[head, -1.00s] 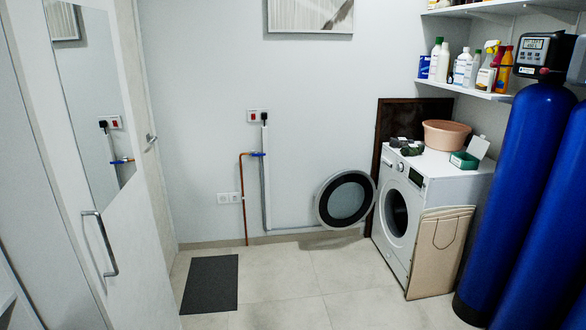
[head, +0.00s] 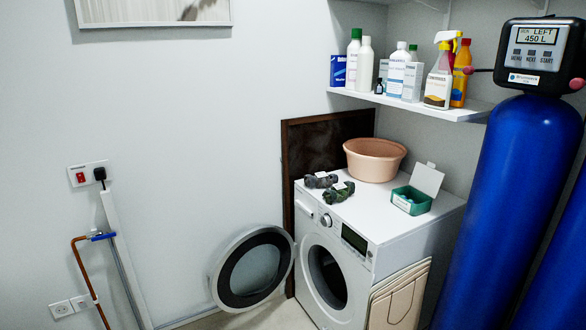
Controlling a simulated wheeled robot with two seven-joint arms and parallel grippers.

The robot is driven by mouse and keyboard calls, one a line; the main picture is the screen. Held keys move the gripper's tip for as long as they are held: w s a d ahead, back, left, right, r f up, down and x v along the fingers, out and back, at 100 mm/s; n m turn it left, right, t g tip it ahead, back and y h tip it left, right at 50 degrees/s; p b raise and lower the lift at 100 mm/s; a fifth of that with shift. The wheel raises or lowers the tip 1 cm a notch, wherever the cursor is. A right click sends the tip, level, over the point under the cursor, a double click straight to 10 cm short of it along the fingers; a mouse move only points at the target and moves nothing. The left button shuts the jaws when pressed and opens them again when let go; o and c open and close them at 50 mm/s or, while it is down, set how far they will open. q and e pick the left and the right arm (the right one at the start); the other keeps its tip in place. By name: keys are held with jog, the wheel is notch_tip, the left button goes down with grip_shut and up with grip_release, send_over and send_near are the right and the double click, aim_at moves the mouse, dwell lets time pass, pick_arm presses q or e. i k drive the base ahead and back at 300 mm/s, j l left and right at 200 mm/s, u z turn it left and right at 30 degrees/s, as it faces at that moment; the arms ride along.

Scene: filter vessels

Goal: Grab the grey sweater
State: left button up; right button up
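Two small rolled bundles of cloth lie side by side on the front left of the washing machine's white top (head: 378,215). The one farther back, a dark grey bundle (head: 319,181), is probably the grey sweater. The nearer one is a dark green bundle (head: 338,193). Each has a small white tag or patch. They are too small to tell what garments they are. Neither of my grippers is in the head view.
The washing machine's round door (head: 222,281) stands wide open to the left. A pink basin (head: 374,160) and an open green box (head: 409,202) share its top. Bottles stand on a shelf (head: 398,102) above. Tall blue vessels (head: 505,200) stand close on the right.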

aim_at(321, 179)
jog(key=i+z, duration=0.1)
jog(key=i, duration=0.45)
jog(key=i+j+z, duration=0.1)
jog(key=i, duration=0.4)
jog(key=i+j+z, duration=0.1)
jog(key=i, duration=0.4)
jog(key=i+j+z, duration=0.1)
jog(key=i+j, duration=0.15)
jog(key=i, duration=0.3)
jog(key=i+z, duration=0.2)
jog(key=i+j, duration=0.05)
jog(key=i, duration=0.05)
